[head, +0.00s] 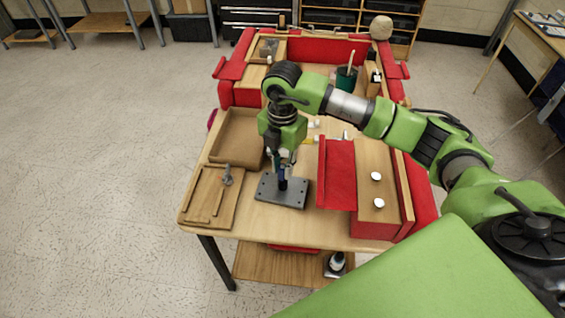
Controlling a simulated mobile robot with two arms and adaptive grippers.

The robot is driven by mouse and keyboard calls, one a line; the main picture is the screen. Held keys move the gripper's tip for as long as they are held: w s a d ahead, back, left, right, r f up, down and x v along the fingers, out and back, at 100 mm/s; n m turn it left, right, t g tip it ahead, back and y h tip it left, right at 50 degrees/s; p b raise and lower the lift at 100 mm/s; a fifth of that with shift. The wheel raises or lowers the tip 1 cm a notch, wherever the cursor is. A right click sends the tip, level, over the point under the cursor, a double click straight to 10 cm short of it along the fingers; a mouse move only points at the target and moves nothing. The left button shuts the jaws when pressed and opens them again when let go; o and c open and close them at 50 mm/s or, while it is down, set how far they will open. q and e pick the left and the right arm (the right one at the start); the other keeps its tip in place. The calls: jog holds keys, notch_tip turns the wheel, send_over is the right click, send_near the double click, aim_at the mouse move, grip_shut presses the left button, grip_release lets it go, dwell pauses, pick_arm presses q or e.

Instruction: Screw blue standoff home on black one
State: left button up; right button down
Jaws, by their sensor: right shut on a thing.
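My right gripper (281,160) points straight down over a dark grey base plate (295,195) on the wooden table. It is shut on the blue standoff (282,173), which is slim, upright and mostly hidden between the fingers. The black standoff (282,185) stands on the plate directly below, in line with the blue one. The picture is too small to tell whether the two are touching or how far the thread is engaged. My left gripper is not in view.
A wooden tray (204,160) and a shallow board with a small grey tool (227,175) lie left of the plate. A red panel (337,175) stands close on the right, with two white discs (377,176) beyond it. A dark green cup (345,80) stands behind.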

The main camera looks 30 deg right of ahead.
jog(key=shift+m, duration=0.4)
jog(key=m+p, duration=0.1)
jog(key=m, duration=0.1)
jog(key=shift+r+m, duration=0.1)
jog(key=shift+m, duration=0.2)
jog(key=shift+m+p, duration=0.5)
jog(key=shift+m, duration=0.5)
jog(key=c, duration=1.8)
grip_release()
